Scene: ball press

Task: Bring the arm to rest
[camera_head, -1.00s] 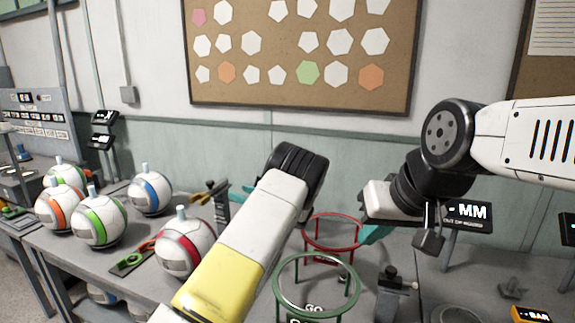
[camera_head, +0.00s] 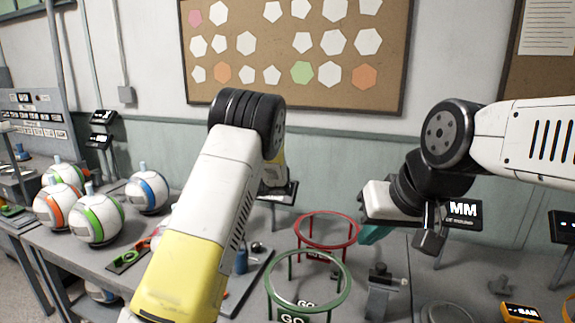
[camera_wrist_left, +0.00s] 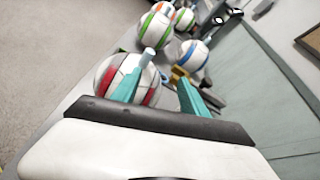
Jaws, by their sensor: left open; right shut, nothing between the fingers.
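My left arm rises across the middle of the head view, and its gripper is hidden behind it there. In the left wrist view the left gripper (camera_wrist_left: 160,85) shows two teal fingers spread apart, open. A white ball with a red band (camera_wrist_left: 118,82) lies beyond the fingers. I cannot tell whether they touch it. My right gripper (camera_head: 376,233) has teal fingers that show small beside the red ring stand (camera_head: 326,243). It is shut and empty.
A green ring stand (camera_head: 308,306) is in front of the red one. Several striped balls, including a blue one (camera_head: 147,192) and a green one (camera_head: 97,220), sit on the bench at left. A clamp-like device (camera_head: 383,285) and displays stand at right.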

